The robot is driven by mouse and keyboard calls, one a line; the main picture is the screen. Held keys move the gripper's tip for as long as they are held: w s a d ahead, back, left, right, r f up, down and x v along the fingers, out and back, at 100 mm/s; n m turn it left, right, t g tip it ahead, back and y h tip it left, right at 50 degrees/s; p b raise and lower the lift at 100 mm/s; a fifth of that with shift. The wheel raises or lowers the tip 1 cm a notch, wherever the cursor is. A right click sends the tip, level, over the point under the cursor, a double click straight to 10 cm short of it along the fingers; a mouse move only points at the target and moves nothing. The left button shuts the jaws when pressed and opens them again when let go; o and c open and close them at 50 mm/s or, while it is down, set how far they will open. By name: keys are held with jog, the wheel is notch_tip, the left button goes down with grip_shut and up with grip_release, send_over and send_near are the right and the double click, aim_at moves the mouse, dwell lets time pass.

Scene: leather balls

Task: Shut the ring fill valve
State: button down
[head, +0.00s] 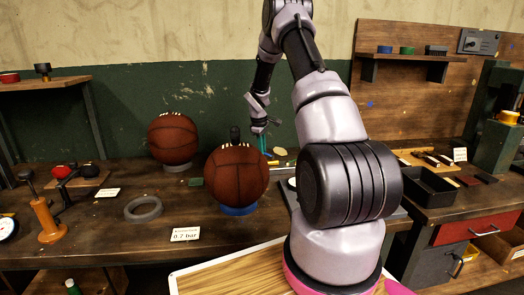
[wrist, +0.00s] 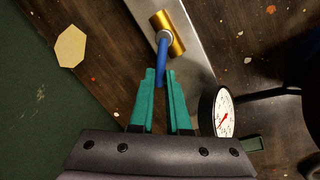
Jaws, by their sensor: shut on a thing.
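The ring fill valve shows in the wrist view as a short brass body (wrist: 177,43) on a grey metal strip (wrist: 196,62), with a blue lever (wrist: 163,52) on a pale round hub. The lever points down the picture, at a slant to the brass body, neither clearly along it nor square across it. My gripper (wrist: 160,76) has teal fingers closed around the lever's free end. In the head view my gripper (head: 262,145) is behind the right ball, and I cannot make out the valve there.
A white-faced gauge (wrist: 224,112) stands close to the right of my fingers. Two brown balls, the left one (head: 172,138) and the nearer right one (head: 237,178), sit on rings on the bench. A grey ring (head: 143,208) lies at left. A black tray (head: 428,186) is at right.

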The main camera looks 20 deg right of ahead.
jog(key=shift+w+d+m+g, duration=0.2)
jog(key=shift+d+m+g, duration=0.3)
jog(key=shift+m, duration=1.25)
jog(key=shift+w+d+m+g, duration=0.2)
jog(key=shift+d+m, duration=0.5)
jog(key=shift+m, duration=1.1)
jog(key=shift+w+d+m+g, duration=0.25)
jog(key=shift+d+m, duration=0.35)
jog(key=shift+m, duration=1.15)
jog(key=shift+d, duration=0.1)
jog(key=c, duration=0.9)
grip_release()
jog(key=r, duration=0.3)
jog(key=a+r, duration=0.1)
jog(key=r, duration=0.3)
jog(key=a+r, duration=0.1)
jog(key=r, duration=0.2)
jog(key=shift+w+r, duration=0.25)
jog(key=shift+r, duration=0.05)
